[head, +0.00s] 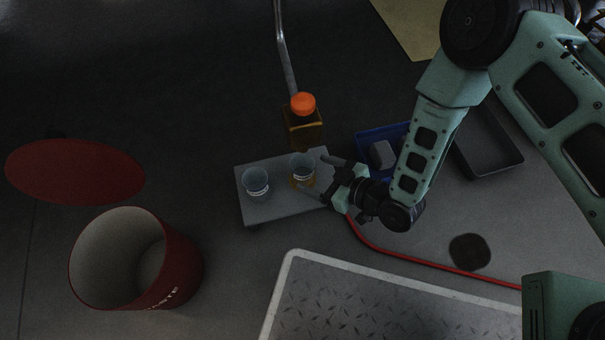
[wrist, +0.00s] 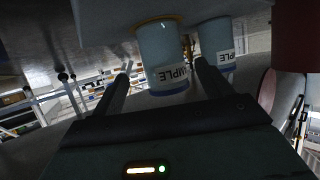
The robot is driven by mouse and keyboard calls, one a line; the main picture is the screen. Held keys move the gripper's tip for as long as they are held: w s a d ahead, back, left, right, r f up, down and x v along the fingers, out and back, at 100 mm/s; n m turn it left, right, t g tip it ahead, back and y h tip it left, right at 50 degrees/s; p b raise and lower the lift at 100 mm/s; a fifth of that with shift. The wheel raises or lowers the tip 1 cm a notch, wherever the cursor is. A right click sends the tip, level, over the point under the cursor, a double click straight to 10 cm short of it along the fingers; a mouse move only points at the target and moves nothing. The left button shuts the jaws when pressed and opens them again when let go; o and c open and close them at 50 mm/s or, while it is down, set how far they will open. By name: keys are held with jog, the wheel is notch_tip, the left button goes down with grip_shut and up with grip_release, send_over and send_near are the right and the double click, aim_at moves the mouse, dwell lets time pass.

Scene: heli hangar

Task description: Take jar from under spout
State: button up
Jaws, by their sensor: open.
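Two clear jars stand upright on a low grey platform (head: 285,212) in the head view. The right jar (head: 302,168) has a little amber at its base; the left jar (head: 256,183) looks empty. My gripper (head: 328,178) is open and empty, level with the jars and just right of the right jar. In the wrist view, which shows things upside down, a jar with a SAMPLE label (wrist: 163,60) lies ahead between the two fingers (wrist: 162,70). The other jar (wrist: 217,45) is behind it. I see no contact. A spout is not clearly visible.
An orange-capped amber bottle (head: 304,125) stands just behind the right jar, near a bent metal pipe (head: 285,50). A blue tray (head: 370,135) is close behind my gripper. A red bin (head: 180,265), a red hose (head: 400,257) and a metal plate (head: 390,305) lie around the front.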

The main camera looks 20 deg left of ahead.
aim_at(312, 177)
jog(key=shift+w+a+f+b, duration=0.2)
jog(key=shift+a+f+b, duration=0.55)
jog(key=shift+a+b, duration=0.3)
jog(key=shift+w+a+f+b, duration=0.15)
jog(key=shift+a+f+b, duration=0.6)
jog(key=shift+b, duration=0.4)
jog(key=shift+w+a, duration=0.15)
jog(key=shift+a, duration=0.3)
jog(key=shift+r, duration=0.1)
jog(key=c, duration=1.1)
